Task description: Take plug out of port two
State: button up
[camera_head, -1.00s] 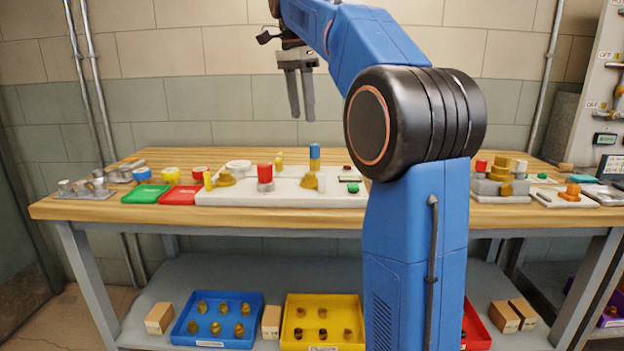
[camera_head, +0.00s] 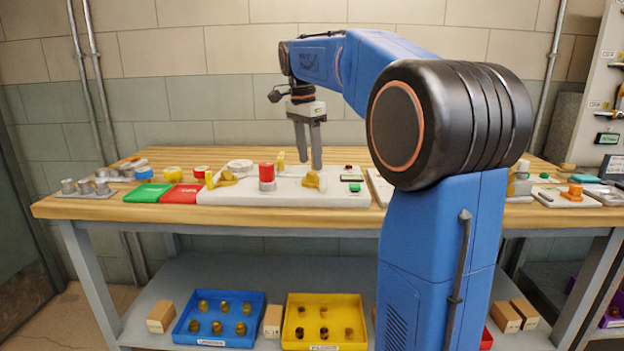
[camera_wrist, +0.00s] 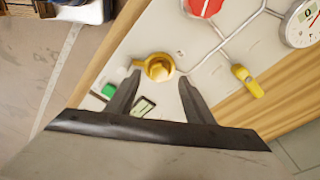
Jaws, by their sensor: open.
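A brass fitting (camera_head: 312,181) stands on the white panel board (camera_head: 235,195), to the right of a red-capped part (camera_head: 267,172). In the wrist view the brass fitting (camera_wrist: 157,67) is a round collar with a paler piece in its middle, which may be the plug. I see no legible port number. My gripper (camera_head: 308,166) is open and points down above the brass fitting. A second brass fitting (camera_head: 225,178) is further left.
A yellow handle (camera_wrist: 245,80) and a gauge (camera_wrist: 302,22) are on the board nearby. A green button (camera_head: 355,188) is right of the fitting. Green (camera_head: 148,193) and red (camera_head: 182,194) trays are left. Blue (camera_head: 215,335) and yellow (camera_head: 323,338) bins are on the lower shelf.

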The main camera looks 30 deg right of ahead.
aim_at(312, 172)
jog(key=shift+d+f, duration=0.2)
jog(key=shift+f, duration=1.5)
jog(key=shift+s, duration=0.1)
grip_shut()
